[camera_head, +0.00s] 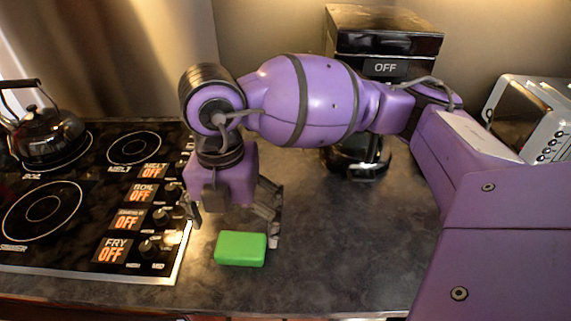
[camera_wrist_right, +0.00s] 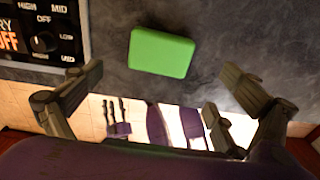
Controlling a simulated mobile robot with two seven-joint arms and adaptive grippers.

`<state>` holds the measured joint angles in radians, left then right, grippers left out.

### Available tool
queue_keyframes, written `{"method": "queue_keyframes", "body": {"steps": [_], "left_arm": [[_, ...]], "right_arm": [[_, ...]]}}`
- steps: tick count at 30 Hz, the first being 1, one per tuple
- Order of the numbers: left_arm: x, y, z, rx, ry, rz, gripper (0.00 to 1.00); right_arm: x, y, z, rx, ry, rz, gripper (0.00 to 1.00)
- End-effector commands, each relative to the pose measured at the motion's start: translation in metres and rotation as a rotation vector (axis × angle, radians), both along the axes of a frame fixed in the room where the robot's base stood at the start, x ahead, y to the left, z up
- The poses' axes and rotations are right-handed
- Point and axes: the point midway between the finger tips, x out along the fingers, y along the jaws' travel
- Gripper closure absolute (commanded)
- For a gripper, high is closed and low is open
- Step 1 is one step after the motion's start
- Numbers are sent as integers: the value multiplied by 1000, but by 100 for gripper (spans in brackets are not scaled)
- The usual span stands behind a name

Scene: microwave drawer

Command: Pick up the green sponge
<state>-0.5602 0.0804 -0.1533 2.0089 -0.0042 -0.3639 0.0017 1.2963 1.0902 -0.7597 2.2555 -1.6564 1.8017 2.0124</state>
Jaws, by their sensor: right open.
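A green sponge (camera_head: 240,248) lies flat on the dark countertop, just right of the stove's edge. It also shows whole in the right wrist view (camera_wrist_right: 161,52), ahead of the fingers and roughly centred between them. My right gripper (camera_head: 234,226) points down with its fingers spread, just above and behind the sponge in the head view. In the wrist view the right gripper (camera_wrist_right: 162,78) is open and nothing is between its fingers. I cannot tell the exact height gap to the sponge. My left gripper is not in view.
A black stove (camera_head: 60,245) with several knobs is at the left, with a dark kettle (camera_head: 45,135) on it. A black coffee maker (camera_head: 384,45) stands at the back and a silver toaster (camera_head: 535,115) at the right. The countertop (camera_head: 340,245) right of the sponge is clear.

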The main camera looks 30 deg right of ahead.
Motion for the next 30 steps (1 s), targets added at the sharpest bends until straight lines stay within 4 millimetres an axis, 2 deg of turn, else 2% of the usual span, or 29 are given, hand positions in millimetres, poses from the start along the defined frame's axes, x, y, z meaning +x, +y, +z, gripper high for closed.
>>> {"method": "queue_keyframes", "body": {"steps": [8,16,20,26,30], "left_arm": [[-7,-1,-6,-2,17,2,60],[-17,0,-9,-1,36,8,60],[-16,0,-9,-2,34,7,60],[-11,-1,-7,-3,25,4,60],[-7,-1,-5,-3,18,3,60]], "right_arm": [[3,-3,-28,-14,-9,-9,4],[6,-2,-67,-12,-8,-8,4],[6,-2,-74,-10,-10,-7,4],[6,-2,-74,-10,-11,-7,4],[6,-2,-74,-10,-11,-6,22]]}}
